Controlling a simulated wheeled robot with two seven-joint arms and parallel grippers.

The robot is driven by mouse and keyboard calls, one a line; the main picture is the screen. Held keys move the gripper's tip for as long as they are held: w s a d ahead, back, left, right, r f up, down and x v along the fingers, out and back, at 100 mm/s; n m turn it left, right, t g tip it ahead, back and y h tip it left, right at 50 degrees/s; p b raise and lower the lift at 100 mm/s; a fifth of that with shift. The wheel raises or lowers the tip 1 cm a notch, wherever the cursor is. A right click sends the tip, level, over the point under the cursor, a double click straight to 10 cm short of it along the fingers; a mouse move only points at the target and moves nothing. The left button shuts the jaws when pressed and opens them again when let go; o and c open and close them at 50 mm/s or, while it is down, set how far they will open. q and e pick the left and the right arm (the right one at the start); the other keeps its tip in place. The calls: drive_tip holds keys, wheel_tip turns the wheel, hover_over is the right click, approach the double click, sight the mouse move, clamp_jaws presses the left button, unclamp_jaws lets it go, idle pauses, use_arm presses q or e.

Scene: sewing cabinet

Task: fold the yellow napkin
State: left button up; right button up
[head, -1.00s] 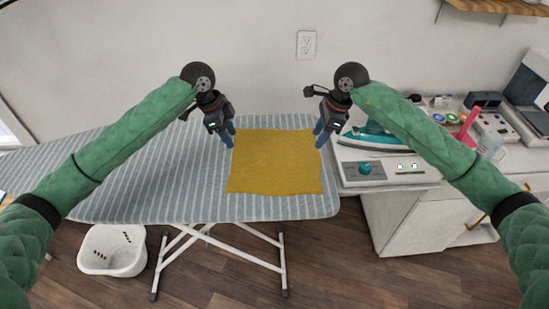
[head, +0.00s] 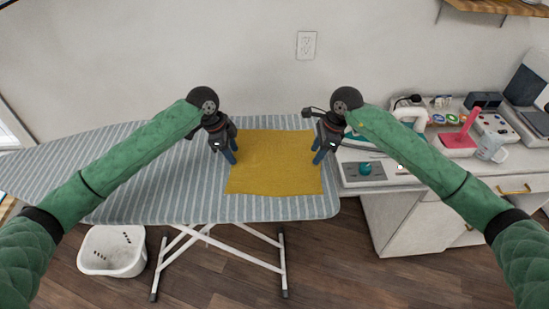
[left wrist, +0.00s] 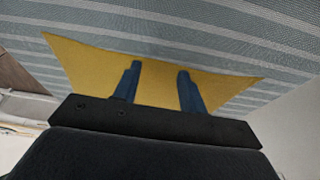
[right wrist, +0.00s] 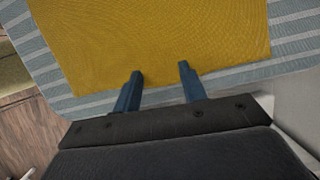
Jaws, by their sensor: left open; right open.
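The yellow napkin (head: 272,165) lies flat and spread out on the striped ironing board (head: 150,190). My left gripper (head: 232,158) is open and empty at the napkin's left edge. In the left wrist view the napkin (left wrist: 150,75) shows behind its two blue fingers (left wrist: 157,75). My right gripper (head: 318,157) is open and empty at the napkin's right edge. In the right wrist view its blue fingertips (right wrist: 160,70) are over the napkin's edge, with the napkin (right wrist: 150,30) beyond them. I cannot tell whether any fingertip touches the cloth.
A white cabinet (head: 400,215) stands right of the board. It carries a teal iron (head: 362,142), partly hidden by my right arm, and a pink-handled item (head: 462,138). A white basket (head: 112,252) is on the floor. The board's left part is clear.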

use_arm(q)
drive_tip(key=shift+f, duration=0.1)
use_arm(e)
drive_tip(key=shift+f, duration=0.1)
use_arm(q)
clamp_jaws()
use_arm(e)
clamp_jaws()
